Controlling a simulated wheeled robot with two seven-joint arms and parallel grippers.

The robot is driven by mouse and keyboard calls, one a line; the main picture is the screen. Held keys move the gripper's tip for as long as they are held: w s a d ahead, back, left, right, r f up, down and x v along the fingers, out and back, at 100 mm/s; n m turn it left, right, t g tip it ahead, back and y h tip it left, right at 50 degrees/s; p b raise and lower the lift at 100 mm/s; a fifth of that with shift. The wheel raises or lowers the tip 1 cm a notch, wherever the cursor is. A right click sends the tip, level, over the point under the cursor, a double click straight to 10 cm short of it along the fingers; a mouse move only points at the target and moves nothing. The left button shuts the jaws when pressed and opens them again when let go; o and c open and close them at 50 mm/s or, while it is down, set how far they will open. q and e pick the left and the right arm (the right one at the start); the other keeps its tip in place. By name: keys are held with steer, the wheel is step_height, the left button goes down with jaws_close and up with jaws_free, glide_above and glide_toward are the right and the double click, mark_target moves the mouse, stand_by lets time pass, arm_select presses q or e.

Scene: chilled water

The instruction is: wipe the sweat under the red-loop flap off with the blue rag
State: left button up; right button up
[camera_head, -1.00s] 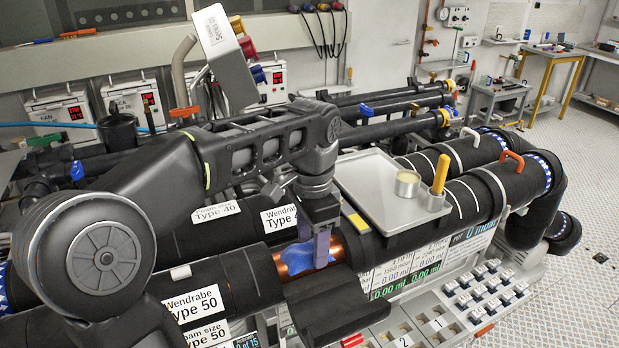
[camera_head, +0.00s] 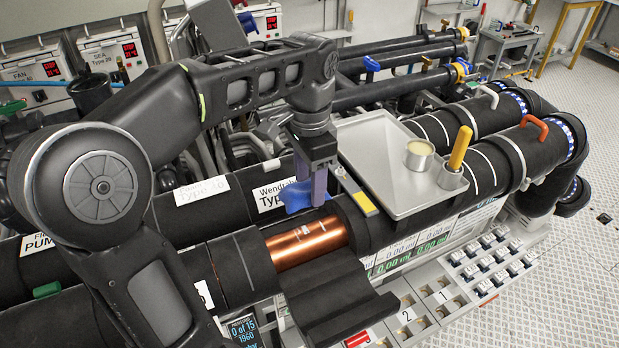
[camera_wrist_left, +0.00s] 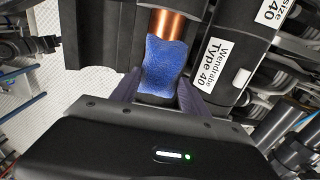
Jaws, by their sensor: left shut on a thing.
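My left gripper (camera_head: 310,188) is shut on the blue rag (camera_head: 292,197) and holds it just above and behind the bare copper pipe (camera_head: 306,243). In the left wrist view the rag (camera_wrist_left: 165,66) hangs between the two fingers, with the copper (camera_wrist_left: 175,23) beyond it. I cannot tell whether the rag touches the copper. The black insulation flap (camera_head: 338,298) is folded open in front of the copper section. No red loop shows clearly on it. No sweat drops are clear on the copper. My right gripper is not in view.
A grey tray (camera_head: 385,150) on the pipes holds a cream-topped tin (camera_head: 419,155) and a yellow-handled tool (camera_head: 459,148). Black insulated pipes run alongside, with an orange handle (camera_head: 534,126) at right. A panel of numbered compartments (camera_head: 425,308) lies in front.

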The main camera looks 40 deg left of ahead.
arm_select(q)
steer(key=shift+f, duration=0.55)
steer(key=b, duration=0.1)
glide_above(308, 232)
steer(key=f, duration=0.4)
steer(key=shift+w+f, duration=0.2)
steer(key=shift+f, duration=0.15)
steer(key=s+f+b, duration=0.1)
steer(key=s+a+f+b, duration=0.1)
steer(key=f+b, duration=0.1)
steer(key=s+f+b, duration=0.1)
steer(key=f+b, duration=0.1)
steer(key=shift+a, duration=0.25)
steer(key=w+d, duration=0.1)
steer(key=w, duration=0.1)
steer(key=w+d+p, duration=0.1)
steer(key=w, duration=0.1)
steer(key=w+d+p, duration=0.1)
steer(key=shift+w+r, duration=0.4)
steer(key=shift+f, duration=0.2)
steer(key=shift+s+a+f+b, duration=0.15)
steer(key=shift+s+a+b, duration=0.15)
steer(key=shift+s, duration=0.4)
steer(key=shift+s+a+f+b, duration=0.15)
steer(key=shift+s+a, duration=0.25)
steer(key=shift+s, duration=0.25)
steer(key=shift+r, duration=0.1)
steer(key=shift+s+f, duration=0.1)
steer(key=shift+f, duration=0.35)
steer(key=shift+s+a, duration=0.1)
